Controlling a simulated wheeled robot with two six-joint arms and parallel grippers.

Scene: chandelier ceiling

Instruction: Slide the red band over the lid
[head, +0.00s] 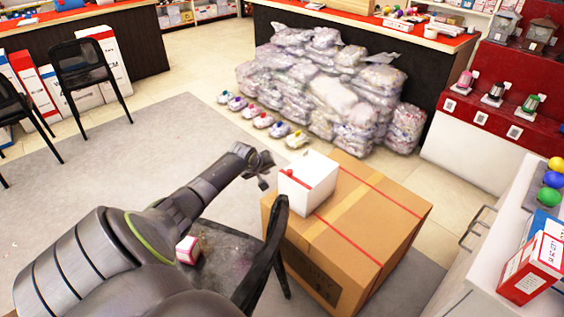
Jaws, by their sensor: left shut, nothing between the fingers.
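A white box (318,192) stands on the near left part of a large cardboard box (375,225). Its top, the lid (315,168), looks closed. A thin red band (294,179) shows on the left side of the white box, near its upper left corner, with a small red lump at its end. I cannot tell how far around the box it runs. My left gripper (263,178) is just left of the white box, shut and empty, seemingly apart from it. My right gripper is not in view.
A dark chair (270,245) stands against the cardboard box's near left side, with a small pink and white box (188,250) on its seat. Wrapped bags (335,90) are piled behind. A white counter (500,265) is at the right. Open floor lies left.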

